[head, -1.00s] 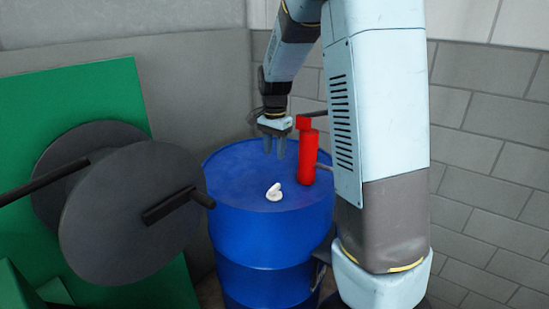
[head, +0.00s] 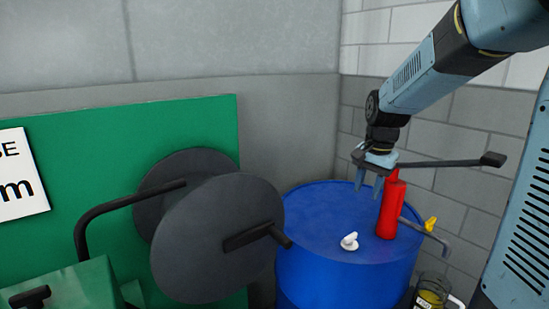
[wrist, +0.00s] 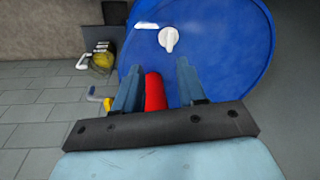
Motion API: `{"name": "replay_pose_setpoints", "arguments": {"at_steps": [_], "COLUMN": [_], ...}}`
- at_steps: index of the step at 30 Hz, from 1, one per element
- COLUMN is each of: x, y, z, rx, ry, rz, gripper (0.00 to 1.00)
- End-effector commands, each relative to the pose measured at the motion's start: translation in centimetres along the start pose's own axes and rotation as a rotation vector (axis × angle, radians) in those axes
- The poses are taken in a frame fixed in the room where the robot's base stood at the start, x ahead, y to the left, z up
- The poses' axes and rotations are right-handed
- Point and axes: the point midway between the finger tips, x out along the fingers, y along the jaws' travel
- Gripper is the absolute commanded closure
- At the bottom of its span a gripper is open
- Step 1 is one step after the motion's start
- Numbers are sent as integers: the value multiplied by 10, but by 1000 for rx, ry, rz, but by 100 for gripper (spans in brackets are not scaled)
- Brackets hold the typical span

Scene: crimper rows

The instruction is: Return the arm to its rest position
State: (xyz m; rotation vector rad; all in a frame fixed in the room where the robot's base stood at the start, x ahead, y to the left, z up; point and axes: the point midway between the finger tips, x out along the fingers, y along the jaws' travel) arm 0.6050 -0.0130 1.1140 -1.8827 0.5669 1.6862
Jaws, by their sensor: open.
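My gripper (head: 369,183) is open and points down above the blue drum (head: 310,217) in the head view. Its fingers are beside the red upright pump body (head: 391,212), to its left in the picture. In the wrist view my gripper (wrist: 158,82) shows two spread blue fingers, with the red pump body (wrist: 155,90) appearing between or below them. I cannot tell from this whether they touch it. Nothing is held.
A white cap (head: 349,241) sits on the drum top. A black lever (head: 450,162) extends right of the pump. A yellow-filled jug (head: 431,297) is beside the drum. A green panel (head: 100,130) with large dark discs (head: 215,240) stands left. A block wall closes the back right.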

Motion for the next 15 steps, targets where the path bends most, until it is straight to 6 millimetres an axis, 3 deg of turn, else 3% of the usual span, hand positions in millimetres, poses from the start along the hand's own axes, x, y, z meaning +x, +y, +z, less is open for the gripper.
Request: {"name": "replay_pose_setpoints", "arguments": {"at_steps": [6,15], "x": [-37,-70], "y": [27,63], "z": [37,88], "rx": [-155,-373], "ry": [61,168], "rz": [-58,-102], "gripper": [60,60]}}
